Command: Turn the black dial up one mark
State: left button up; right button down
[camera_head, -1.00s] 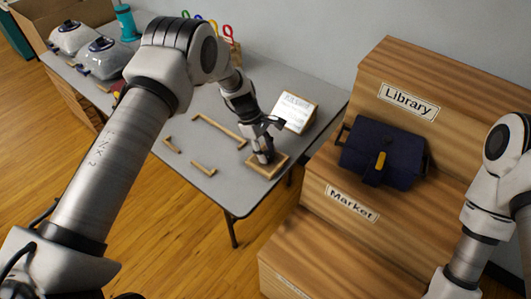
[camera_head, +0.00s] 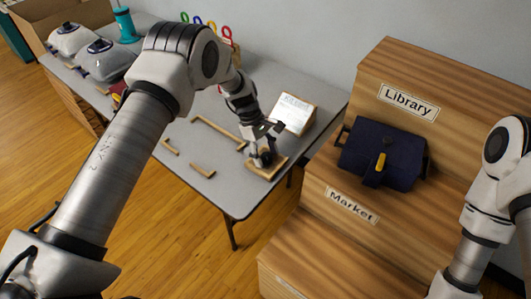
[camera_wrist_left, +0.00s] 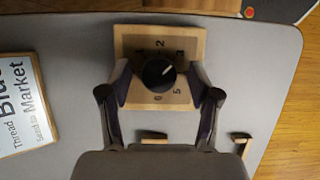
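The black dial (camera_wrist_left: 158,75) sits on a square wooden panel (camera_wrist_left: 185,35) with numbers around it; 2, 3, 5 and 6 are readable. Its white pointer line points to the upper right in the wrist view, roughly toward 3. In the head view the left gripper (camera_head: 262,155) is over the panel (camera_head: 267,173) at the table's near right corner, and the dial is partly hidden. My right arm is at the right edge; its gripper is out of view.
A white card (camera_head: 293,113) in a wooden frame stands behind the panel. Thin wooden strips (camera_head: 203,170) lie left of it on the grey table (camera_head: 230,195). Wooden steps (camera_head: 440,75) labelled Library and Market hold a navy bag (camera_head: 400,160) at right.

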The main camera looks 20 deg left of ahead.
pick_arm(q)
jog(key=shift+r, duration=0.1)
jog(key=v, duration=1.1)
jog(key=shift+a+r, duration=0.25)
jog(key=shift+r, duration=0.05)
